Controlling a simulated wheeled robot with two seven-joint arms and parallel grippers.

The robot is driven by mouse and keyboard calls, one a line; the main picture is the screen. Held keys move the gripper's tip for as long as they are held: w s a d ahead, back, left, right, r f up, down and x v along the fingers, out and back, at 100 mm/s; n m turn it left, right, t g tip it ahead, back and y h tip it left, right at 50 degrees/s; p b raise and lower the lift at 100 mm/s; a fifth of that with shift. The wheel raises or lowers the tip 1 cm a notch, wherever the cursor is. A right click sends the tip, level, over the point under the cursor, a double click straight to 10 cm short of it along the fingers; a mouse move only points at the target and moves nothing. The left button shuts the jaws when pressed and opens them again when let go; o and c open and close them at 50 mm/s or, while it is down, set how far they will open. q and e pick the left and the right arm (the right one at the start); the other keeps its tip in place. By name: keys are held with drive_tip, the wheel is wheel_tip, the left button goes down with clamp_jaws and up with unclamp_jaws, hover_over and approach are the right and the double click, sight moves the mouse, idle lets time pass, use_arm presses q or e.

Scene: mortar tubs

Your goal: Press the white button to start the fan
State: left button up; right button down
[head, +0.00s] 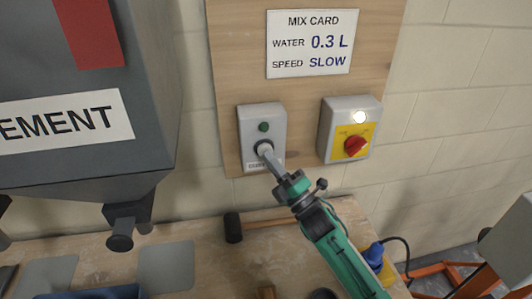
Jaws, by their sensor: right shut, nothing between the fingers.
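A grey control box (247,113) is fixed to the wooden wall board. It has a dark green round lamp or button (263,127) at the top and a white button (262,146) in a dark ring below it. My right gripper (268,154) is shut and empty, with its fingertips at the white button, covering part of it. I cannot tell whether they touch it or press it in. A label under the button is partly hidden by the gripper. My left gripper is not in view. I see no fan.
Right of it is a switch box (328,145) with a yellow plate, red knob (356,147) and bright lamp (360,117). A mix card (310,43) hangs above. A grey cement hopper (150,70) stands left. A black-headed mallet (233,228) lies on the bench below.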

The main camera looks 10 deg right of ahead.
drive_tip(key=shift+w, duration=0.35)
drive_tip(key=shift+s, duration=0.45)
drive_tip(key=s, duration=0.5)
drive_tip(key=shift+s+p, duration=0.3)
drive_tip(key=shift+s, duration=0.1)
idle(0.6)
